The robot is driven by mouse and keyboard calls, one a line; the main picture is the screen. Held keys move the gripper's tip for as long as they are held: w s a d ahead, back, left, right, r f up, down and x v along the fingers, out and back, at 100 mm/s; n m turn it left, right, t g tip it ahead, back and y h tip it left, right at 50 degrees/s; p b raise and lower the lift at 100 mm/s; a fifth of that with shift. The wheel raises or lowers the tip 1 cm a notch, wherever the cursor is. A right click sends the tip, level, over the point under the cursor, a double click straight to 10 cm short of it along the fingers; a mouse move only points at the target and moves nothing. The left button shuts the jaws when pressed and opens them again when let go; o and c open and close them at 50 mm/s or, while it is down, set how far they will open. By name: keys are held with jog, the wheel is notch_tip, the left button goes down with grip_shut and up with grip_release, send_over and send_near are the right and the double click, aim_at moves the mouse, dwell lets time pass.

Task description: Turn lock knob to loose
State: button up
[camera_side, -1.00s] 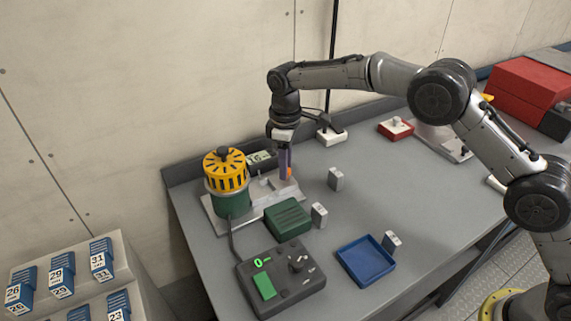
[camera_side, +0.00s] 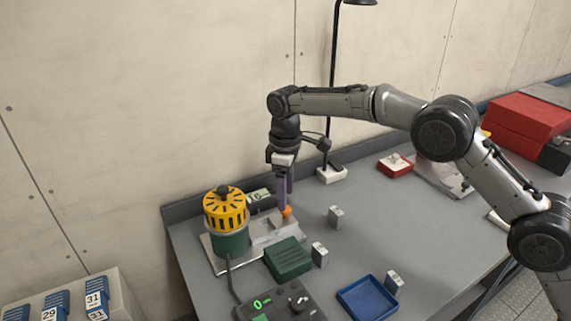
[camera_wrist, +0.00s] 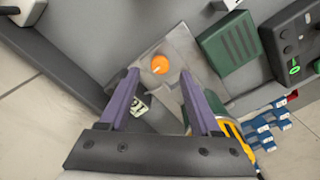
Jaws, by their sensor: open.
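An orange lock knob (camera_side: 287,211) stands on the right end of a grey metal fixture (camera_side: 262,238) by the back of the bench. I cannot tell whether the marked direction means loose or tight.
A yellow-topped green motor (camera_side: 227,220) stands left of the fixture, with a small display (camera_side: 259,195) behind. A green ribbed box (camera_side: 288,258), a dark control box (camera_side: 285,304), a blue tray (camera_side: 367,298) and small grey blocks (camera_side: 336,217) stand in front and right.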

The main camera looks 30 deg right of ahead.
notch_tip(320, 180, up, 10)
jog(key=shift+r, duration=0.15)
dwell(0.5)
